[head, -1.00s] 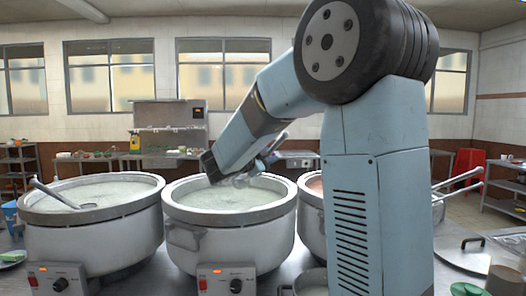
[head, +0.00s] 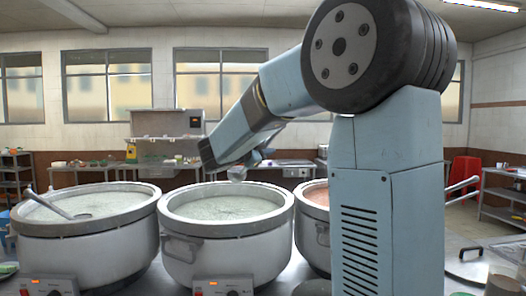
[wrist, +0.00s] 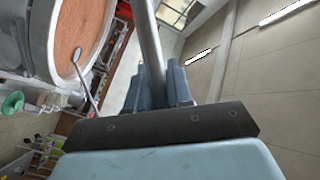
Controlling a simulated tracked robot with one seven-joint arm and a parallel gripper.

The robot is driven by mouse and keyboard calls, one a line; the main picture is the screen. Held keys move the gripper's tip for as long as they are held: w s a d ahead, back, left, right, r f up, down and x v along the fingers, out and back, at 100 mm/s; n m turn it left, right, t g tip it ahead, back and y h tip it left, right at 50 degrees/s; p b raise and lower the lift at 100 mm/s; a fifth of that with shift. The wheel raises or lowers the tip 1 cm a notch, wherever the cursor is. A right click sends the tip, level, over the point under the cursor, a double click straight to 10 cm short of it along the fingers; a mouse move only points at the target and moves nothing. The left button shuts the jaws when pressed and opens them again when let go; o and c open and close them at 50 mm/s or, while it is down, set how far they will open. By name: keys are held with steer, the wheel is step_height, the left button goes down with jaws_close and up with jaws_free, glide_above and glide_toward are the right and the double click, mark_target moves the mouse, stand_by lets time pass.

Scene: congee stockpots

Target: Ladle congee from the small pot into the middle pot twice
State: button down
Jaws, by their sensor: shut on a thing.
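The middle pot (head: 225,250) is a wide light-grey stockpot with pale, speckled congee. My gripper (wrist: 157,80) is shut on a grey ladle handle (wrist: 147,35). In the head view the ladle's bowl (head: 237,173) hangs above the middle pot's far rim; whether it holds congee I cannot tell. A third pot (head: 309,238) with reddish contents is right of the middle pot, partly behind my arm. A pot with reddish-brown contents (wrist: 75,30) also shows at upper left in the wrist view. Which pot is the small one is unclear.
A larger pot (head: 92,250) with pale congee and a resting ladle (head: 60,207) stands left. A metal lid (head: 475,263) lies on the counter at right. A red stool (head: 465,168) stands behind. The air above the left pot is clear.

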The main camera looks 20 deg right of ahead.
steer(key=shift+r, duration=2.55)
